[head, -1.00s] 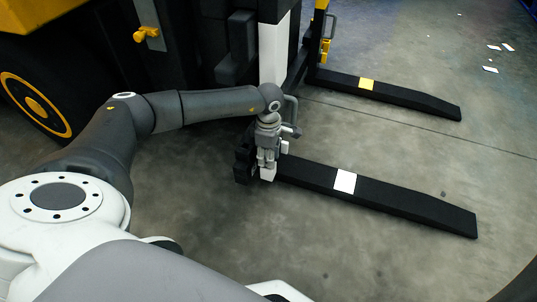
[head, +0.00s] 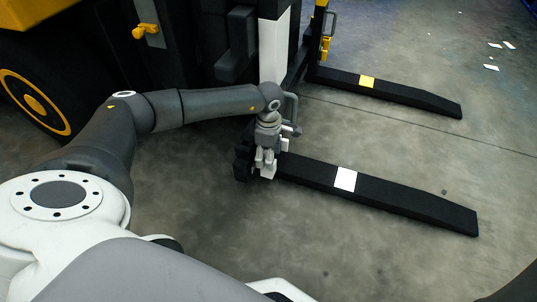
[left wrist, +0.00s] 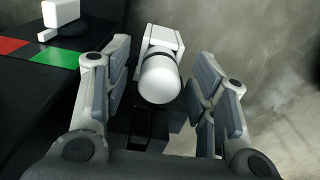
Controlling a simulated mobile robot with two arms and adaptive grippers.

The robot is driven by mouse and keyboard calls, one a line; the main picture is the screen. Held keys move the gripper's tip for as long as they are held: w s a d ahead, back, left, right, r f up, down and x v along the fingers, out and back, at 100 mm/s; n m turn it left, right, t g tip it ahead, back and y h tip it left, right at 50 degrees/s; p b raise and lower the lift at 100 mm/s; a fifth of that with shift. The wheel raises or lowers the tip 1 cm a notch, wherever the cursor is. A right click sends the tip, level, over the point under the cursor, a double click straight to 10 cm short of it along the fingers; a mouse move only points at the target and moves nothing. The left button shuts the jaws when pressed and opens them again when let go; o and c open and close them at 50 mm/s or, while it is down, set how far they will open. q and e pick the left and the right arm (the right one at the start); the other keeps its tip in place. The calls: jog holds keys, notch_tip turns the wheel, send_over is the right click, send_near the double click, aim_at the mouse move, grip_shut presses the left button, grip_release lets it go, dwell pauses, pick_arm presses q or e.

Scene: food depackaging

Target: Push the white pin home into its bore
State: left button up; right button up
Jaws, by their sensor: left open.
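The white pin (left wrist: 160,80) shows in the left wrist view with its rounded end towards the camera. A dark band circles it, and a white block-like part (left wrist: 161,37) lies behind it. My left gripper (left wrist: 163,62) is open, one finger on each side of the pin, with visible gaps on both sides. In the head view my left gripper (head: 266,160) points down beside the root of the near black fork (head: 400,200), with a white part (head: 268,173) below its fingers. The bore cannot be made out. My right gripper is not in view.
A white handle-like piece (left wrist: 60,14) stands on a dark surface with red (left wrist: 12,47) and green (left wrist: 55,55) patches. A grey loop handle (head: 291,108) is close to my left wrist. The far fork (head: 410,94) lies beyond open concrete floor.

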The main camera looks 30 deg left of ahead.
pick_arm(q)
notch_tip(320, 180, up, 12)
jog(key=shift+f, duration=0.15)
dwell(0.6)
